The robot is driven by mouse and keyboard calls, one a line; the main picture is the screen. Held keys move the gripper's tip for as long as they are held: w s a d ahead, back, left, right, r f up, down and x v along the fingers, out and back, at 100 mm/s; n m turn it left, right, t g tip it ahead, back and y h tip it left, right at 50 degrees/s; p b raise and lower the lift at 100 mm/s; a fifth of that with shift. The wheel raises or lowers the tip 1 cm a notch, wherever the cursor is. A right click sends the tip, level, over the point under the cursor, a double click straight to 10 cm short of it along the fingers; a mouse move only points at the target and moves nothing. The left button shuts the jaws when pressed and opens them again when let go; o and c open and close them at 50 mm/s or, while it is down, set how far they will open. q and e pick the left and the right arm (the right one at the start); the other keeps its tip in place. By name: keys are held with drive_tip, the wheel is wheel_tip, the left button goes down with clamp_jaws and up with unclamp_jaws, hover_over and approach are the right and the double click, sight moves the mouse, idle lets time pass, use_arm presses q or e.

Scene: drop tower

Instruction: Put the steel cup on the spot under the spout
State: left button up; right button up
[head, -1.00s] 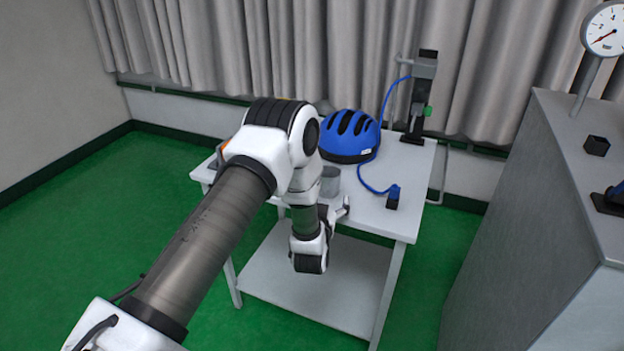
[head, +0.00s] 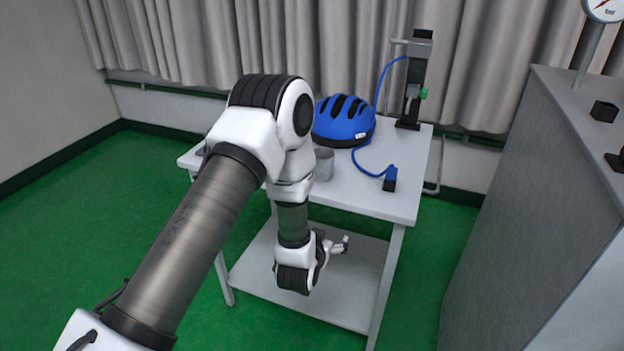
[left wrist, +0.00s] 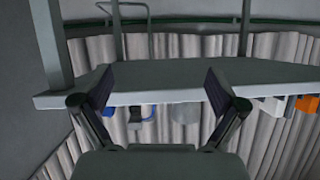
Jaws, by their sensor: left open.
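The steel cup (head: 324,165) stands on the white table, partly hidden by my left arm in the head view. It also shows as a grey cylinder in the left wrist view (left wrist: 185,112), which looks upside down. My left gripper (head: 343,244) is open and empty, in front of the table and apart from the cup. In the left wrist view its fingers (left wrist: 158,92) are spread with the table edge beyond them. A dark stand (head: 413,85) with a grey arm at its top, possibly the spout, is at the table's back right. No marked spot is clear. My right gripper is out of view.
The white table (head: 370,200) has a lower shelf (head: 345,295). A blue helmet (head: 343,122) sits behind the cup. A blue hose runs from the stand to a small dark block (head: 390,180). A grey cabinet (head: 530,200) stands right. Orange and white items (left wrist: 306,104) show in the wrist view.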

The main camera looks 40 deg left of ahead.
sight(321, 167)
use_arm(q)
drive_tip(key=w+a+r+n+t+y+b, duration=0.15)
drive_tip(key=w+a+r+t+y, duration=0.35)
drive_tip(key=r, duration=0.6)
drive_tip(key=shift+n+g+h, duration=0.25)
drive_tip(key=shift+g+h, duration=0.35)
drive_tip(key=x, duration=0.8)
drive_tip(key=shift+w+a+f+p, duration=0.2)
drive_tip(key=shift+a+p, duration=0.15)
drive_tip(key=shift+a, duration=0.15)
drive_tip(key=shift+s, duration=0.1)
drive_tip(key=c, duration=1.4)
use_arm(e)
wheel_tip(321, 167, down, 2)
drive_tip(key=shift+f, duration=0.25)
